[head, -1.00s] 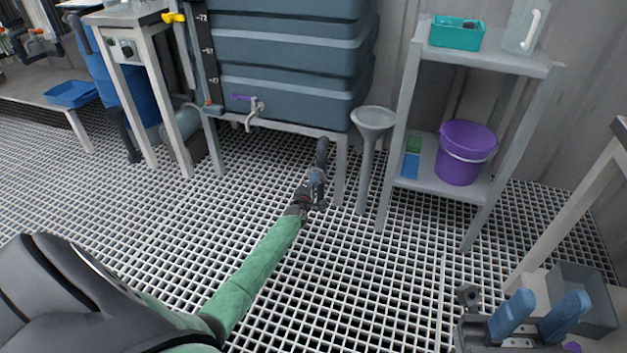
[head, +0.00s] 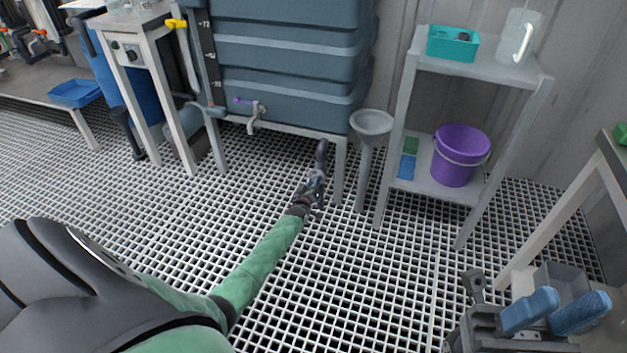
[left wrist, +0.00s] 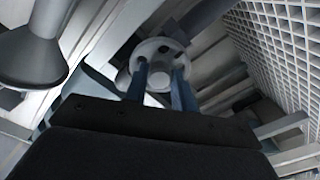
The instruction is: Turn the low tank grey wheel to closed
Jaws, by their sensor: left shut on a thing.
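The grey wheel (left wrist: 178,50) shows in the left wrist view as a pale round handwheel with openings and a hub. My left gripper (left wrist: 160,88) has its two blue fingers on the near side of the wheel and is shut on it. In the head view my left gripper (head: 315,182) is low under the right end of the blue-grey tank (head: 285,95), beside a dark upright pipe (head: 321,155). There the wheel is mostly hidden by the gripper, and its setting cannot be read. My right gripper (head: 556,312) is open and empty at the lower right.
A grey funnel (head: 371,123) on a stand is right of the left gripper. A rack (head: 415,180) holds a purple bucket (head: 460,155) and a teal bin (head: 452,44). A purple-handled tap (head: 254,112) sticks out from the tank. The grating floor in front is clear.

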